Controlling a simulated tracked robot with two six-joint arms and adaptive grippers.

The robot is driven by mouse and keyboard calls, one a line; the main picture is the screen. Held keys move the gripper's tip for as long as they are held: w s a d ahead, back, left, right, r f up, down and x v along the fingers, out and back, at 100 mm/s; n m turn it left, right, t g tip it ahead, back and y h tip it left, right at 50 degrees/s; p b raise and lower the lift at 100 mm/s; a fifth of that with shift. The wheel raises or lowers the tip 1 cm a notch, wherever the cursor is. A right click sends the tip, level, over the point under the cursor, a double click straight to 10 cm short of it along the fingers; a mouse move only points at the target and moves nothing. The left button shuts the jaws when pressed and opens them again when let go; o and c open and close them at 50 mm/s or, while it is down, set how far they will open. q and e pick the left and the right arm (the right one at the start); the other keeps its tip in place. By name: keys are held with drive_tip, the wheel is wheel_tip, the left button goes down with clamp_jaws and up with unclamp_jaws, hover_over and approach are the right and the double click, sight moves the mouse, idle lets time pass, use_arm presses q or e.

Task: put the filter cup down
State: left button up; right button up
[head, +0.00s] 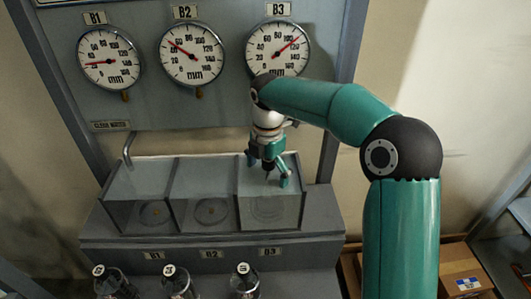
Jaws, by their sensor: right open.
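My right gripper (268,170) is open, pointing down at the mouth of the right-hand glass compartment (255,217), above the B3 label. Nothing shows between its fingers. I cannot clearly make out the filter cup. A faint round outline shows low in that compartment, below the gripper, but I cannot tell whether it is the cup or part of the compartment floor. The middle compartment (203,190) and the left compartment (136,190) each show a dark round fitting at the bottom. My left gripper is not in view.
The gauge panel with dials B1 (109,60), B2 (191,54) and B3 (278,48) stands close behind the compartments. A cardboard box (462,272) is at lower right.

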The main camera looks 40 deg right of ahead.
wheel_tip(320, 180, up, 11)
drive_tip(key=shift+f+p, duration=0.2)
drive_tip(key=shift+p, duration=0.35)
